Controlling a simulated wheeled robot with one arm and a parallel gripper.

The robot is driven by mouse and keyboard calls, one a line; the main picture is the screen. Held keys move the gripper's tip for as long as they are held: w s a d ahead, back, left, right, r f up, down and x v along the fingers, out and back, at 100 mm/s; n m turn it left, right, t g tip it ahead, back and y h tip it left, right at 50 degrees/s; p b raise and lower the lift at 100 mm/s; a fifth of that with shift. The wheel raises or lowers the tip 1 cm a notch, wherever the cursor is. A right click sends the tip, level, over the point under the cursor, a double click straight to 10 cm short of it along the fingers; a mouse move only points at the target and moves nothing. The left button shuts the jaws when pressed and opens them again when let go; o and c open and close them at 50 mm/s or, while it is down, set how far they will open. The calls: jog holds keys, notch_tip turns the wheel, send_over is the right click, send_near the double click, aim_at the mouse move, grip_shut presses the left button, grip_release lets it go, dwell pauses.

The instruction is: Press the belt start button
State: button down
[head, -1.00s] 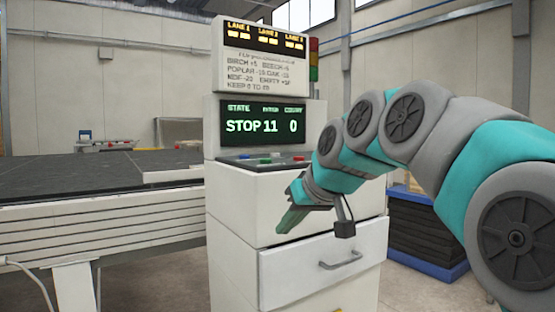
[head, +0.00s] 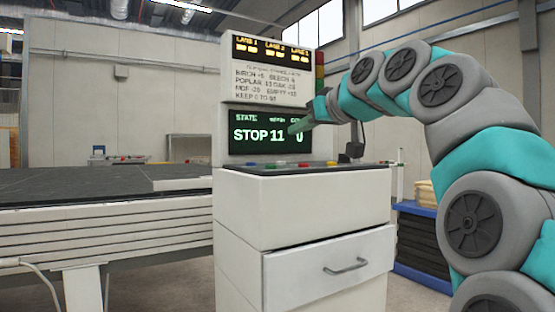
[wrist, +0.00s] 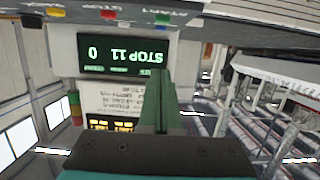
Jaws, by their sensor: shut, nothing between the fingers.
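The control console's dark top panel (head: 290,170) carries a row of small coloured buttons. In the head view a green button (head: 269,165) sits left of a red button (head: 304,163). The wrist view is upside down and shows the green button (wrist: 162,19) and red button (wrist: 108,14) at its top edge; the lettering beside the green one is too small to read surely. My gripper (head: 294,129) is shut and empty, raised above the panel in front of the state screen (head: 250,136), apart from the buttons. Its fingers (wrist: 164,78) point toward the console in the wrist view.
The screen reads STOP 11 0. A lane display (head: 271,50) and signal tower (head: 320,72) stand above it. The grey conveyor bed (head: 90,185) is on the left. A drawer (head: 330,268) is below the panel. A blue-edged stack (head: 424,272) stands at right.

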jog(key=p, duration=0.1)
send_over(276, 169)
jog(key=s, duration=0.2)
jog(key=shift+w+d+f, duration=0.15)
jog(key=shift+w+f, duration=0.05)
jog(key=shift+f, duration=0.9)
jog(key=shift+w+f, duration=0.15)
jog(key=shift+f, duration=0.1)
jog(key=shift+f+b, duration=0.4)
jog(key=shift+f, duration=1.5)
